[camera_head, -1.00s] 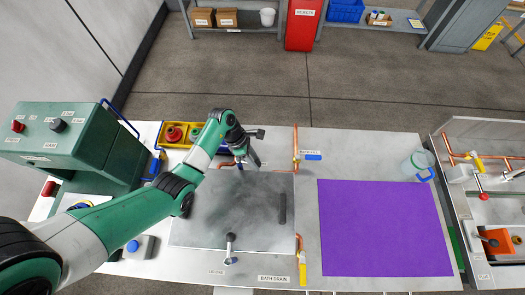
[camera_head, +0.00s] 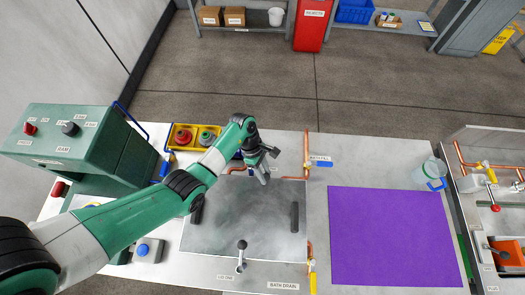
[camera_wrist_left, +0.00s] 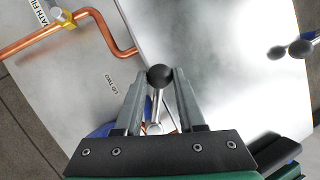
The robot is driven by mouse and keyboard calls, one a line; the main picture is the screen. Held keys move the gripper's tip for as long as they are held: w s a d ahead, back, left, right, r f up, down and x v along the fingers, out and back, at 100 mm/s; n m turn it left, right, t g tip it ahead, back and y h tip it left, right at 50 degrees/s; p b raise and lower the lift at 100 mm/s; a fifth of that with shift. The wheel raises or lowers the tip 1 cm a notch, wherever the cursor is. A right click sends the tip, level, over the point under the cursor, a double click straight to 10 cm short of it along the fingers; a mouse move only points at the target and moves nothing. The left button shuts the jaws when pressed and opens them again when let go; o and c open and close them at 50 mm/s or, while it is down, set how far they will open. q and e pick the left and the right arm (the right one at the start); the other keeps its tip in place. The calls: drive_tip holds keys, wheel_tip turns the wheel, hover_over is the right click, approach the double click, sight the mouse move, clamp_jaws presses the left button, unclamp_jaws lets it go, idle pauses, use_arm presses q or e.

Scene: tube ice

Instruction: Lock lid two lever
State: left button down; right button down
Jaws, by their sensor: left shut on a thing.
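The grey metal lid (camera_head: 245,215) lies flat on the bench with a dark handle bar near its left and right edges. Lever two, by the LID TWO label in the left wrist view, has a black ball knob (camera_wrist_left: 160,76) on a metal stem. My left gripper (camera_head: 262,175) is at the lid's far edge, shut on this lever; the knob sits between the fingertips (camera_wrist_left: 158,85). In the head view the gripper mostly hides lever two. My right gripper is not in view.
Copper pipes with a blue-handled valve (camera_head: 321,163) and a yellow-handled valve (camera_head: 312,275) run along the lid's right side. A purple mat (camera_head: 392,237) lies further right. A green control box (camera_head: 75,140) and a yellow tray (camera_head: 195,138) stand left.

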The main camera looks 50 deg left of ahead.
use_arm(q)
drive_tip(key=c, duration=0.5)
unclamp_jaws()
drive_tip(key=p+v, duration=0.2)
drive_tip(key=v, duration=0.9)
drive_tip(key=shift+a+r, duration=0.2)
drive_tip(key=shift+r, duration=0.1)
